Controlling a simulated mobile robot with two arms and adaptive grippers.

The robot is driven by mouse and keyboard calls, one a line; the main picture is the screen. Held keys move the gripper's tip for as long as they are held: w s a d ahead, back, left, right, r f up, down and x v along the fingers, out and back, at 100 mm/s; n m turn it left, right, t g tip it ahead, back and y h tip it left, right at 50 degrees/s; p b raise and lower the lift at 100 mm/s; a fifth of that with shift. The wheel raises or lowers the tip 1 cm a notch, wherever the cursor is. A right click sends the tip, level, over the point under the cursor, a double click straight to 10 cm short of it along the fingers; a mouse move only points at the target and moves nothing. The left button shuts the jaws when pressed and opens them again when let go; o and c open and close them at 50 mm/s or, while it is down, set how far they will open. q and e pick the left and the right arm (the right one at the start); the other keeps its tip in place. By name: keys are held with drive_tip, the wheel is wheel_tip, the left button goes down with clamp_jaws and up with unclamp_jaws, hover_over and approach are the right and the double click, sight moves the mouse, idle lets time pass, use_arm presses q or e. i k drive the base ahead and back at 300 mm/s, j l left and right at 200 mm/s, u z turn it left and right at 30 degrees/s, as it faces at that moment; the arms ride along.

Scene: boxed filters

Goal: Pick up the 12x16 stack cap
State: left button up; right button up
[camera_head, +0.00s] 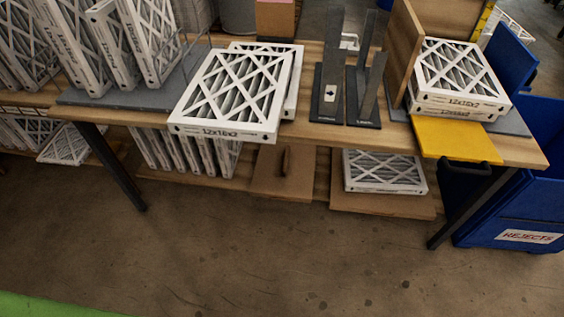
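A white-framed pleated filter (232,92) lies flat at the table's front edge, left of centre, overhanging it slightly. Its front label looks like 12x16x2 or 12x18x2. Another flat filter (294,83) shows partly beneath and behind it. On the right, a short stack of flat filters (460,75) stands beside a wooden upright panel, with a similar label that looks like 12x16x2. I cannot tell which piece is the stack cap. Neither of my grippers is in view.
Upright filters (100,50) stand on a grey mat at left. Dark metal brackets (330,95) stand mid-table. A yellow board (455,140) juts out at front right, near a blue rejects bin (525,205). The lower shelf holds more filters (384,170). The floor in front is clear.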

sight(284, 171)
drive_tip(key=i+j+z, duration=0.15)
drive_tip(key=j, duration=0.3)
drive_tip(key=i+j+z, duration=0.15)
drive_tip(key=j, duration=0.3)
drive_tip(key=i+j+z, duration=0.15)
drive_tip(key=j, duration=0.3)
drive_tip(key=i+j+z, duration=0.15)
drive_tip(key=j, duration=0.35)
